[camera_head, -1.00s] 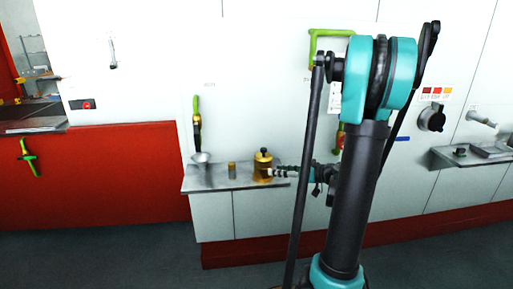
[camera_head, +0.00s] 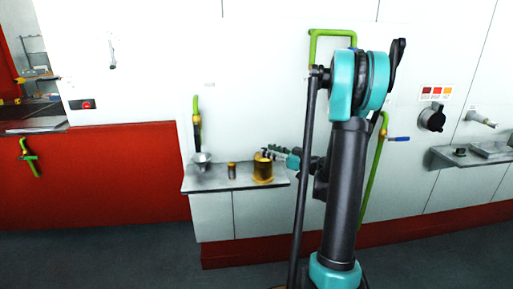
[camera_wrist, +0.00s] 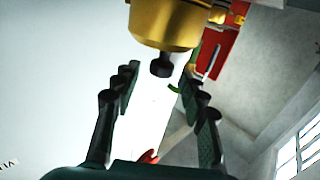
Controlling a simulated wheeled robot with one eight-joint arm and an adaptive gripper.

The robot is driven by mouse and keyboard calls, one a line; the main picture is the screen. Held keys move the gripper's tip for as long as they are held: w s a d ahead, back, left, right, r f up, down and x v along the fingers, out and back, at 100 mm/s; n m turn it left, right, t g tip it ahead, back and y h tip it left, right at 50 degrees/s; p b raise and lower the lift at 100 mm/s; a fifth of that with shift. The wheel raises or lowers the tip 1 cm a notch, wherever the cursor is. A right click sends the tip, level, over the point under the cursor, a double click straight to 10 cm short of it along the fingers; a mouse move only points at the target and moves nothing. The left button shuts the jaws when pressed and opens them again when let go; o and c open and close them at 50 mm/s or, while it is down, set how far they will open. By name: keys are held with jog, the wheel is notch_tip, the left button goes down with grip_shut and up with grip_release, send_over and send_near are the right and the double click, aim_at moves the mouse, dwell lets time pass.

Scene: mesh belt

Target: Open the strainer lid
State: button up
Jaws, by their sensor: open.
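The strainer is a gold pot (camera_head: 263,174) on the grey shelf in the head view. Its gold body fills the top of the wrist view (camera_wrist: 168,22), with a black lid knob (camera_wrist: 162,66) sticking out below it in the picture. My gripper (camera_wrist: 160,78) is open, one dark finger to each side of the knob, with visible gaps on both sides. In the head view my gripper (camera_head: 270,152) is at the pot's top, reaching in from the right. It hides part of the lid there, so I cannot tell whether the lid is raised.
The grey shelf (camera_head: 215,183) also holds a small brown cylinder (camera_head: 232,171) and a metal funnel (camera_head: 202,160) left of the pot. A green pipe (camera_head: 196,112) runs down the white wall behind. Another green pipe (camera_head: 374,175) stands right of my arm.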

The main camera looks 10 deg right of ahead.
jog(key=x, duration=0.7)
jog(key=shift+f, duration=0.1)
jog(key=shift+c, duration=0.5)
jog(key=shift+s, duration=0.1)
grip_shut()
